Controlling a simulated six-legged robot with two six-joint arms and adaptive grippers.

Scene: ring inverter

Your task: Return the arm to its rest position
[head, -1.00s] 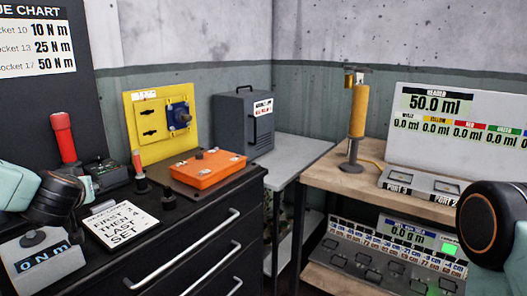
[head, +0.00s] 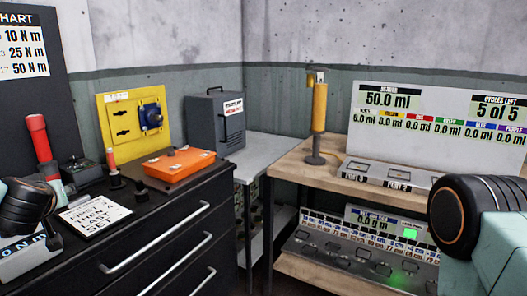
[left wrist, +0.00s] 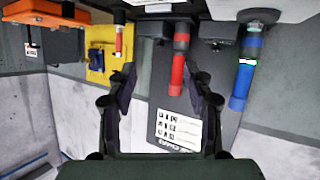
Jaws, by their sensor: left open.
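My left gripper (left wrist: 158,80) is open in the left wrist view, with nothing held between its fingers. A red-handled tool (left wrist: 178,72) shows beyond the right finger there, apart from it as far as I can tell. In the head view my left arm's dark wrist (head: 28,207) is at the left edge, over the black cabinet's left end, in front of the red-handled tool (head: 40,138). The fingers are hard to make out in that view. My right arm's dark round joint (head: 462,215) is at the right edge; its gripper is out of frame.
The black cabinet (head: 190,225) carries a torque display (head: 22,250), a white sign (head: 95,215), an orange box (head: 178,162) and a yellow panel (head: 116,120). A wooden bench (head: 285,160) holds a yellow cylinder (head: 319,108) and a dispenser display (head: 420,105). A blue-handled tool (left wrist: 242,82) shows in the left wrist view.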

